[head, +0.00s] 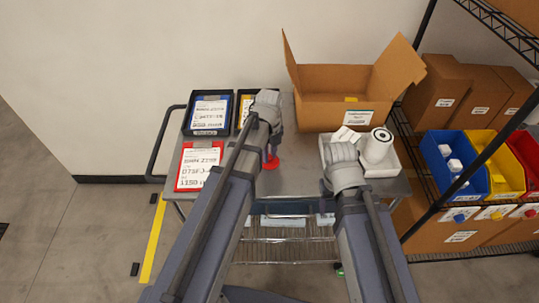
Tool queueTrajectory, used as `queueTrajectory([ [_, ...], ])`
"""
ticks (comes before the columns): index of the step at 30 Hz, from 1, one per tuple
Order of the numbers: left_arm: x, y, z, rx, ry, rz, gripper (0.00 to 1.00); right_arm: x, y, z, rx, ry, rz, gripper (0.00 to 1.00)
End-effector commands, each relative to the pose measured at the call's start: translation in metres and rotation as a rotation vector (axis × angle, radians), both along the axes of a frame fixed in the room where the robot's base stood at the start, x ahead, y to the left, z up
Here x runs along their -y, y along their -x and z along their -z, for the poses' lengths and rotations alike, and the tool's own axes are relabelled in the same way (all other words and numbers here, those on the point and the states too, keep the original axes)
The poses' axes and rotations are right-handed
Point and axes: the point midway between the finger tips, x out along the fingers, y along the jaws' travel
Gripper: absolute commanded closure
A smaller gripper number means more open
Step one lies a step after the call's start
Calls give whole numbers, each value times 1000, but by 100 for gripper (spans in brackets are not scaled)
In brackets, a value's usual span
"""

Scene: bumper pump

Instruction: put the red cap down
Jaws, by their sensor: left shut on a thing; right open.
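A red cap (270,164) shows just below my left gripper (272,147), above the middle-left of the grey cart top (300,175). My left gripper is shut on the red cap, and its wrist hides part of the jaws. I cannot tell whether the cap touches the cart top. My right gripper (341,152) is over the near left edge of a white tray (384,171); it is open, though its fingers are mostly hidden by its own wrist.
The white tray holds a white bottle (377,146) and small white boxes (346,134). An open cardboard box (334,118) stands behind. Blue (201,128), yellow (244,103) and red (199,180) labelled trays are at the left. Coloured bins (451,184) stand on the right shelf.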

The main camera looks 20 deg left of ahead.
Motion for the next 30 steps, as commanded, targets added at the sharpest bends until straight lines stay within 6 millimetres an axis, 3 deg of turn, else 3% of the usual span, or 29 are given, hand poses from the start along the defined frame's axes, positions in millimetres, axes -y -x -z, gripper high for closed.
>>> queueTrajectory([
  [1,0,0,4,0,0,0,100,0,0,4,0,0,0,41],
  [2,0,0,3,0,0,0,72,0,0,3,0,0,0,41],
  [9,0,0,2,0,0,0,45,0,0,2,0,0,0,41],
  [20,0,0,0,0,0,0,43,0,0,0,0,0,0,41],
  [30,0,0,-29,0,0,0,43,0,0,-29,0,0,0,41],
])
